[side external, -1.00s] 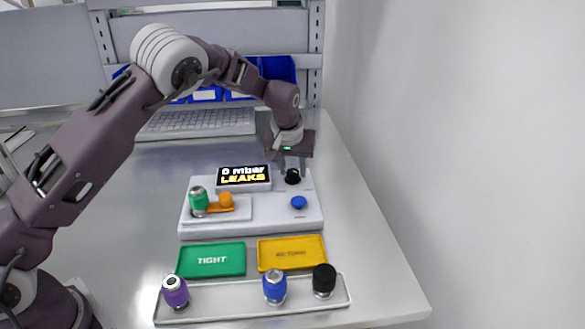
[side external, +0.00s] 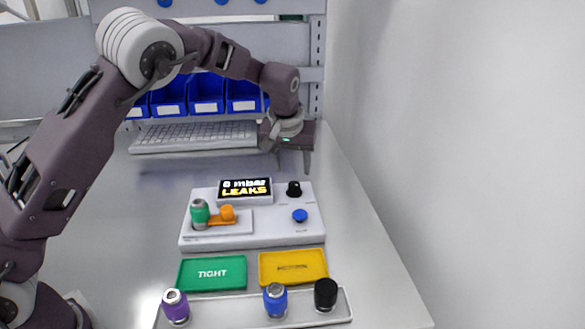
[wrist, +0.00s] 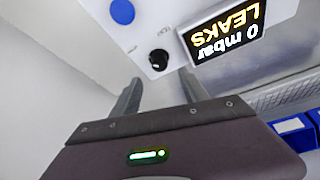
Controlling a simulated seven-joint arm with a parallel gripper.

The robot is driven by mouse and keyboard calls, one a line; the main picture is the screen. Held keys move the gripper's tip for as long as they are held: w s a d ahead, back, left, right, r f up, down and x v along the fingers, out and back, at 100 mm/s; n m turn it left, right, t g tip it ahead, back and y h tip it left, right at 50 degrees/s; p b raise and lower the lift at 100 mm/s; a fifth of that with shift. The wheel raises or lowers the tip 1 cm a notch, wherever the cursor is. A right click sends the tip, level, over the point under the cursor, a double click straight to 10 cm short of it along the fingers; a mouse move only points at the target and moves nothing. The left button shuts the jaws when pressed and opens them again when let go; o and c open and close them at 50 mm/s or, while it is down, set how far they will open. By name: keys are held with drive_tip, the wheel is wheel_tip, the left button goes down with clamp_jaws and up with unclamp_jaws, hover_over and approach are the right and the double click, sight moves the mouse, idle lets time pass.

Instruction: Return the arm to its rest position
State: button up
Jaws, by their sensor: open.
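My gripper (side external: 292,163) is open and empty in the side external view. It hangs above the far edge of the white test station (side external: 262,230), clear of the black knob (side external: 294,188). In the wrist view my gripper's two fingers (wrist: 160,88) are spread apart with nothing between them. The black knob (wrist: 159,59) shows beyond them, and the display (wrist: 228,36) reads "0 mbar LEAKS". A green fitting (side external: 200,213) stands on the station beside an orange part (side external: 227,213).
A green TIGHT tray (side external: 212,272) and a yellow tray (side external: 293,267) lie before the station. A grey tray (side external: 240,316) holds purple (side external: 175,306), blue (side external: 275,299) and black (side external: 325,294) fittings. A keyboard (side external: 195,136) and blue bins (side external: 207,92) are behind. A wall is at right.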

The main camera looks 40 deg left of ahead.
drive_tip(key=s+r+m+h, duration=0.1)
drive_tip(key=s+r+h, duration=0.2)
drive_tip(key=s+r, duration=1.1)
drive_tip(key=s+f+m, duration=0.1)
drive_tip(key=s+m, duration=0.1)
drive_tip(key=s, duration=1.1)
drive_tip(key=s+d+f+m+t, duration=0.1)
drive_tip(key=s+f+m, duration=0.1)
drive_tip(key=s, duration=1)
drive_tip(key=shift+s+d+f+m+t+y, duration=0.2)
drive_tip(key=shift+s+d+m+t+y, duration=0.1)
drive_tip(key=shift+s+y, duration=0.1)
